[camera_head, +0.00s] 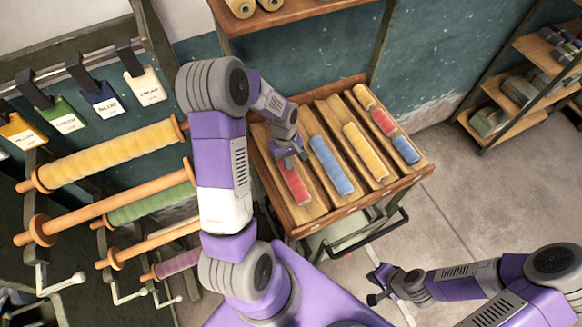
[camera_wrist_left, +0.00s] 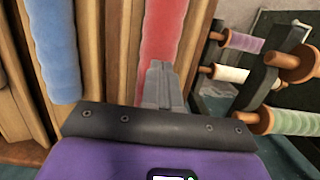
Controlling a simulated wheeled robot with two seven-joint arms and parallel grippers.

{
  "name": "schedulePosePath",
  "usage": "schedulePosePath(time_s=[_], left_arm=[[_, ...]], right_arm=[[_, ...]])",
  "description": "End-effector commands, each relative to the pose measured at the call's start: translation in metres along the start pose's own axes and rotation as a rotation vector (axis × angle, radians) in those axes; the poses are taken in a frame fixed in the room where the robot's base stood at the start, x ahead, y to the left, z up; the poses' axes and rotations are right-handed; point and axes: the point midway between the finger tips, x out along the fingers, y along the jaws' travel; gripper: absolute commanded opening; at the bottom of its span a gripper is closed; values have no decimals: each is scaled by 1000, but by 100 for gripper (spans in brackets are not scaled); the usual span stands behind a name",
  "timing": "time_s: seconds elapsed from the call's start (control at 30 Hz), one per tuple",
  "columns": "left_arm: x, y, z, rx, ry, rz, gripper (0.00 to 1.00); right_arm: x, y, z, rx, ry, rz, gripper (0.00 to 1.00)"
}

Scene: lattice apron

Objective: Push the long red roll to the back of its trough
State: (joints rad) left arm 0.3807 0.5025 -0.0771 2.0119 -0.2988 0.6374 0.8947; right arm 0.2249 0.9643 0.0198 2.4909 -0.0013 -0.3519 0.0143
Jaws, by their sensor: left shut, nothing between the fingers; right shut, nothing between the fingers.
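The long red roll (camera_head: 295,186) lies in the leftmost trough of the wooden tray (camera_head: 340,212), its front part showing. Its back part is hidden under my left gripper (camera_head: 292,153). In the left wrist view, the shut, empty fingers of my left gripper (camera_wrist_left: 160,75) point at the red roll (camera_wrist_left: 164,28) and overlap it; I cannot tell whether they touch it. My right gripper (camera_head: 378,284) is shut and empty, low at the right of the tray, away from the rolls.
A long blue roll (camera_head: 331,165) and a yellow roll (camera_head: 366,152) lie in the neighbouring troughs. Short pieces, including a short red one (camera_head: 383,122), lie in the rightmost trough. A rack with a yellow spool (camera_head: 110,155) stands at the left. Floor is clear at right.

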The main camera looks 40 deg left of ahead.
Motion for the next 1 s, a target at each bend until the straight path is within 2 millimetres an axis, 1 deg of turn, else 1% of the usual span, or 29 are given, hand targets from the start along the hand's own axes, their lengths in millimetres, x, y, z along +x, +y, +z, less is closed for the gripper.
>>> schedulePosePath(time_s=[0.03,0.1,0.2,0.3,0.73,0.8,0.87,0.97,1.0], left_arm=[[0,0,11,6,-1,-1,0],[2,0,22,4,-1,0,0],[12,0,18,0,1,0,0],[18,1,17,0,3,2,0],[23,-2,17,-2,-4,-4,0],[23,-2,14,-4,-3,-4,0],[22,-2,6,-4,-1,-5,0],[18,-3,-16,-8,4,-3,0],[17,-3,-27,-8,6,-2,0]], right_arm=[[-3,-1,0,0,0,0,0],[-5,-2,0,0,0,0,0],[-8,-3,0,0,0,0,0],[0,0,0,0,0,0,0],[2,1,0,0,0,0,0],[2,1,0,0,0,0,0],[2,1,0,0,0,0,0],[2,1,0,0,1,0,0],[3,1,0,0,1,0,0]])
